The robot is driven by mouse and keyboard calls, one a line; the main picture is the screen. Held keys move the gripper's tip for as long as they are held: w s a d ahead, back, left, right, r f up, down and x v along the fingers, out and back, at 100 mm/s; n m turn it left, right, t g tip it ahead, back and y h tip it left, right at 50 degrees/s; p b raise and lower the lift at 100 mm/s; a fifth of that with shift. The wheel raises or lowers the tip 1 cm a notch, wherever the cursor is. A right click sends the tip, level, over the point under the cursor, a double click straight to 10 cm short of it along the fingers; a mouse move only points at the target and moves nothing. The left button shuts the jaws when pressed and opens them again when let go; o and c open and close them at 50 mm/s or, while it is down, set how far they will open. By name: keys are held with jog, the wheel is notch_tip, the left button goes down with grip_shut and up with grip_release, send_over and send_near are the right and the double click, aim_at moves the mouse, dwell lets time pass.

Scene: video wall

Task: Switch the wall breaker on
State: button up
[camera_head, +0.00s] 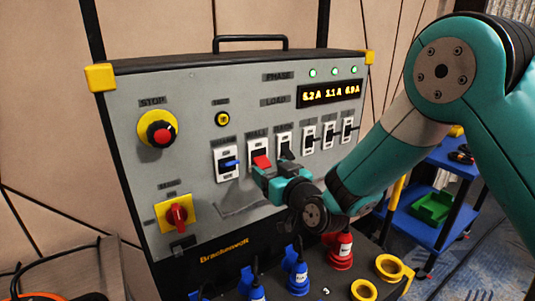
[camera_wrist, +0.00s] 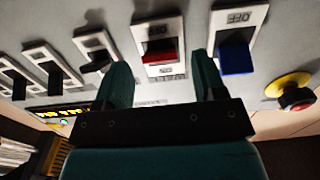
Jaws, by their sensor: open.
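The wall breaker has a red lever (camera_head: 262,161) on a white plate, under a label reading "WALL" on the grey panel. The red lever also shows in the wrist view (camera_wrist: 158,55), between my fingers. I cannot tell its position for sure. My gripper (camera_head: 265,179) is open just in front of and below this breaker, and hides the lower part of its plate. In the wrist view my two fingers (camera_wrist: 161,65) stand apart on either side of the red lever. Contact with it cannot be told.
A blue-lever breaker (camera_head: 230,163) stands left of the wall breaker, and several black-lever breakers (camera_head: 309,138) to the right. A red stop button (camera_head: 163,136) and a red rotary switch (camera_head: 177,215) are further left. Plugs (camera_head: 297,274) stand below my gripper.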

jog(key=shift+x, duration=0.95)
jog(key=shift+c, duration=0.2)
